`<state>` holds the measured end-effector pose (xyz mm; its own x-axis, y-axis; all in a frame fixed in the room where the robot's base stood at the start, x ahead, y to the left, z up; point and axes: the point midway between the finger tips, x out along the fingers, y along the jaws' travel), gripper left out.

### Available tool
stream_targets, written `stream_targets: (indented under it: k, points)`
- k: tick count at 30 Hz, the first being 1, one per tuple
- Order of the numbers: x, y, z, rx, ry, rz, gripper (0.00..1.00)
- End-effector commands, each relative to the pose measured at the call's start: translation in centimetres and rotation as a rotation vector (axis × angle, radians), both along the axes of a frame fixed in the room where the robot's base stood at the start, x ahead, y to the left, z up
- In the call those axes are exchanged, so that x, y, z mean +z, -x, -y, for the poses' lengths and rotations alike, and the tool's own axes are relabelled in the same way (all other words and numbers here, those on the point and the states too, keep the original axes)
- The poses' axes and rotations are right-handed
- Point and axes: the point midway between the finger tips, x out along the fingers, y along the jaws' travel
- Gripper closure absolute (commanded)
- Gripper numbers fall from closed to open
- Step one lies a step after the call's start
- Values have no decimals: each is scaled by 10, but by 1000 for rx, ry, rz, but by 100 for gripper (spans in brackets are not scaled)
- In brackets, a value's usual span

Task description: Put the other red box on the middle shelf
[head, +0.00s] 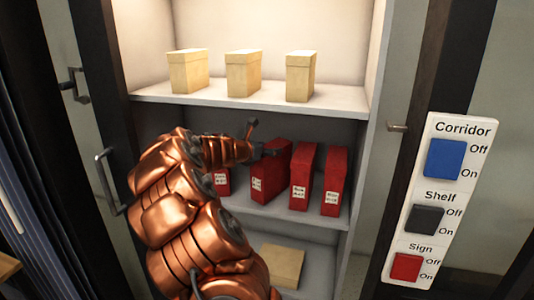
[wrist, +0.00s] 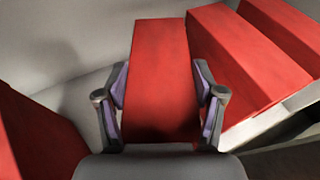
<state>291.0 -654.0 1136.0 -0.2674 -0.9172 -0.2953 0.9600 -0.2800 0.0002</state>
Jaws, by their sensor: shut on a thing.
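My gripper (head: 260,142) reaches into the open cabinet at the middle shelf (head: 312,224). It is shut on a red box (head: 272,172) with a white label. In the wrist view my gripper (wrist: 161,95) has a finger on each side of that red box (wrist: 161,70). The held box stands upright at the middle shelf, its base about level with its neighbours. Two more red boxes, one nearer (head: 303,178) and one at the far right (head: 335,180), stand to its right. Another red box (head: 222,183) is to its left, partly hidden by my arm.
Several beige boxes, such as the left one (head: 188,70), stand on the top shelf (head: 150,93). One beige box (head: 282,266) is on the lower shelf. A switch panel (head: 435,205) is on the right. The cabinet's right wall (head: 372,150) stands close to the rightmost red box.

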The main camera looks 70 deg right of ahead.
Motion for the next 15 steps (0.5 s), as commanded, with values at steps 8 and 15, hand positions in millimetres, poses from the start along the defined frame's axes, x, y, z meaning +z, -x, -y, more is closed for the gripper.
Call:
stream_targets:
  k: [8,15]
  points:
    - [-3,2,1,-2,1,0,100]
    - [-6,1,0,-1,0,0,31]
